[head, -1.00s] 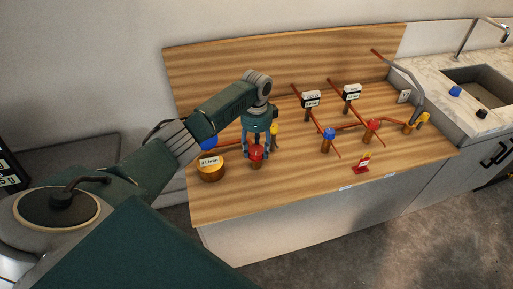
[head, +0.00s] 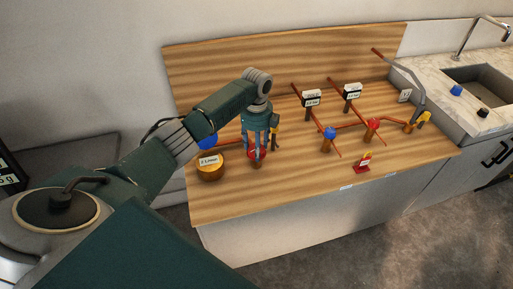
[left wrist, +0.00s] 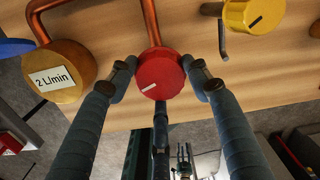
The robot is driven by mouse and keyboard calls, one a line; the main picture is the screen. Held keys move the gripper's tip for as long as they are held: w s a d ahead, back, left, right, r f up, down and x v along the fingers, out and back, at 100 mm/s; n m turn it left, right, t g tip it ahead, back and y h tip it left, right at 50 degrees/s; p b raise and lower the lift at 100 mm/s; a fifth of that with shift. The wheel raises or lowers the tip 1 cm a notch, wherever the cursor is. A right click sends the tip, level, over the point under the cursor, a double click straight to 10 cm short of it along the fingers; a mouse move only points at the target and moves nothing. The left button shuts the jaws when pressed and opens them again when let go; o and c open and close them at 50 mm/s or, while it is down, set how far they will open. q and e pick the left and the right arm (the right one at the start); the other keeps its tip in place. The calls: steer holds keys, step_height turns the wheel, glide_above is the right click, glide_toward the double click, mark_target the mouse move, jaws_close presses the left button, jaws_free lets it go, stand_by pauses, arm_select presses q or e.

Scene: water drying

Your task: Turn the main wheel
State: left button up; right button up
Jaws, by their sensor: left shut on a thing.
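A red round knob (left wrist: 160,73) with a white mark toward its lower left sits on the end of a copper pipe. My left gripper (left wrist: 161,82) has its fingers around the knob, with fingertips close against its left and right sides and another finger below it. In the head view the gripper (head: 255,150) reaches straight down over the red knob (head: 257,154), which is partly hidden by the fingers. Which wheel is the main one is not labelled in view.
A brass-coloured cylinder labelled "2 L/min" (head: 210,168) stands just left of the gripper, with a blue knob (head: 207,141) behind it. A yellow knob (left wrist: 253,14) is close by. Blue (head: 330,133) and red (head: 373,124) valves stand farther right. The counter's front is mostly clear.

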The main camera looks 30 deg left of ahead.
arm_select(q)
steer(key=shift+w+r+m, duration=0.2)
steer(key=shift+m, duration=0.6)
steer(key=o, duration=1.2)
steer(key=shift+s, duration=0.1)
steer(key=shift+f, duration=0.1)
step_height(320, 180, up, 12)
steer(key=shift+r, duration=0.1)
